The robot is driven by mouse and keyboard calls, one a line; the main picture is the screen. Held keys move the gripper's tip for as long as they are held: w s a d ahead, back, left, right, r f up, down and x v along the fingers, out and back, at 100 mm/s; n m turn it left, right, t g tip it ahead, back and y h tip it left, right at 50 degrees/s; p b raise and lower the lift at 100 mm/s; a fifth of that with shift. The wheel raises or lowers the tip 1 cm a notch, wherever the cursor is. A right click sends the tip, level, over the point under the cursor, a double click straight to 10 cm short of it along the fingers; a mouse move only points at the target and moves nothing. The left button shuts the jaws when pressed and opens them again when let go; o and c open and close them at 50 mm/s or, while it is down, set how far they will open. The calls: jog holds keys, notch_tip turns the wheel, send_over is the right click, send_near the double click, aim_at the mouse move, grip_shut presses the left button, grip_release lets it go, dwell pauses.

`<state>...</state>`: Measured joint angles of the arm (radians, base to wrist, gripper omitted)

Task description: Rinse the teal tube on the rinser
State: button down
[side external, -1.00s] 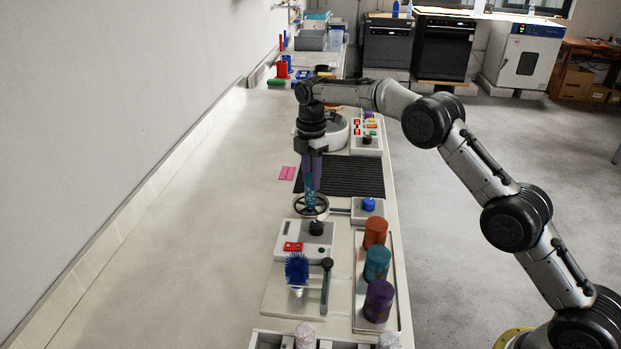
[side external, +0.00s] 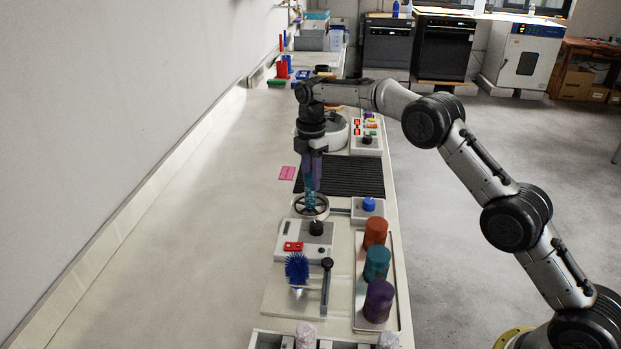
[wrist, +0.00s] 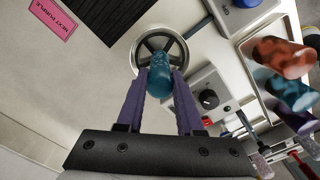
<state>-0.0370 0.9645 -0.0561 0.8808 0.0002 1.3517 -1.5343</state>
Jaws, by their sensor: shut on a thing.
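My gripper (side external: 312,172) points down over the rinser and is shut on the teal tube (side external: 309,196). In the wrist view the tube (wrist: 160,74) sits between my two purple fingers (wrist: 158,95). The tube hangs upright, its lower end at the round spoked rinser (side external: 297,210). The rinser (wrist: 183,54) also shows in the wrist view behind the tube. I cannot tell whether the tube touches it. A blue knob (side external: 368,204) sits on a grey box right of the rinser.
A grey box with a black knob (side external: 316,228) and a blue brush (side external: 297,267) stand in front. A tray at right holds orange (side external: 375,232), teal (side external: 377,263) and purple (side external: 378,300) cylinders. A black ribbed mat (side external: 345,177) and pink card (side external: 287,173) lie behind. The left bench is clear.

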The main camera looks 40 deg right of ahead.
jog(key=shift+r, duration=1.95)
jog(key=shift+r, duration=1.45)
